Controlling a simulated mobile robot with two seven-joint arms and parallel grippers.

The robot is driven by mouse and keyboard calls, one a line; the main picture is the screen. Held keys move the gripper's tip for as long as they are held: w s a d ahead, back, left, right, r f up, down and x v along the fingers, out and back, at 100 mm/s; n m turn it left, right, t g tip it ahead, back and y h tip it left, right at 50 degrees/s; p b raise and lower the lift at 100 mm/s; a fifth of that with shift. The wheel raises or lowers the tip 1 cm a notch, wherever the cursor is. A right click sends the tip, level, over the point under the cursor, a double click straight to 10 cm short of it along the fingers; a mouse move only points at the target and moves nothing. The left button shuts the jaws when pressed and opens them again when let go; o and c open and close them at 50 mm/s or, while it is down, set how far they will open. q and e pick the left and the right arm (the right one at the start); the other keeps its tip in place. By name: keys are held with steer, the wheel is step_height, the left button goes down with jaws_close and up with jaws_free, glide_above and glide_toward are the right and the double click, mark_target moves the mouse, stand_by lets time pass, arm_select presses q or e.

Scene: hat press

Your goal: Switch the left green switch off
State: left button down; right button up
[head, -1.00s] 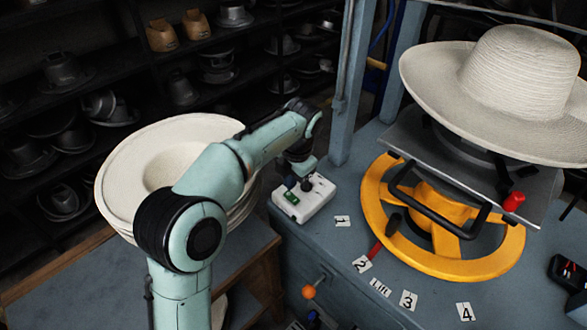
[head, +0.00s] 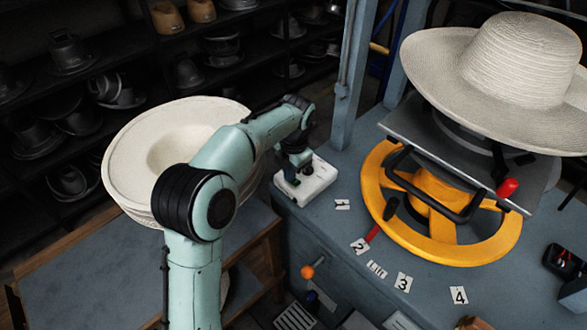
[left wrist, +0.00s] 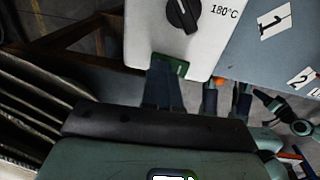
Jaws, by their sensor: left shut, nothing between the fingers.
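The white control box (head: 312,184) stands at the left corner of the blue bench. It carries a black dial and a green switch (left wrist: 182,67) at its edge in the left wrist view. My left gripper (head: 291,180) is shut and empty, its fingers pointing down at the switch end of the box. In the left wrist view its dark fingers (left wrist: 162,72) overlap the left part of the switch, so part of the switch is hidden. I cannot tell whether they touch it or which way it is set. My right gripper is not seen.
A stack of pale hats (head: 135,165) is left of my arm on a low table. The yellow wheel (head: 375,200) and the press with a straw hat (head: 510,70) stand right of the box. An orange knob (head: 308,272) sticks out from the bench front.

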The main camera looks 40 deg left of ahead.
arm_select(q)
steer(key=shift+d, duration=0.35)
steer(key=shift+a+f, duration=0.15)
steer(key=shift+a, duration=0.1)
steer(key=shift+s+d+r, duration=0.1)
steer(key=shift+d+r, duration=0.1)
steer(key=shift+d, duration=0.55)
